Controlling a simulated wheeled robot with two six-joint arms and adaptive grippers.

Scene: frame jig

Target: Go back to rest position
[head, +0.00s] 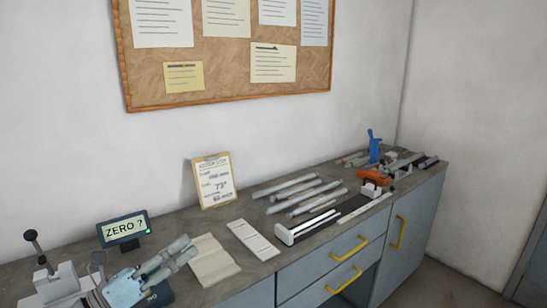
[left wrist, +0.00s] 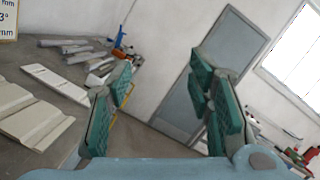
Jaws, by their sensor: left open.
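My left gripper (head: 184,250) is at the lower left of the head view, over the near left part of the workbench. Its two fingers are apart and nothing is between them. In the left wrist view its green-padded fingers (left wrist: 162,85) stand wide open, with the wall and a grey door behind the gap. An open notebook (head: 214,260) lies on the bench just right of the fingertips. My right gripper shows in neither view.
A display reading "ZERO ?" (head: 123,230) stands behind my gripper, and a lever device (head: 50,285) is at its left. A clipboard (head: 213,182) leans on the wall. Farther right are a white strip (head: 253,239), several metal profiles (head: 296,187) and a long jig (head: 335,217).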

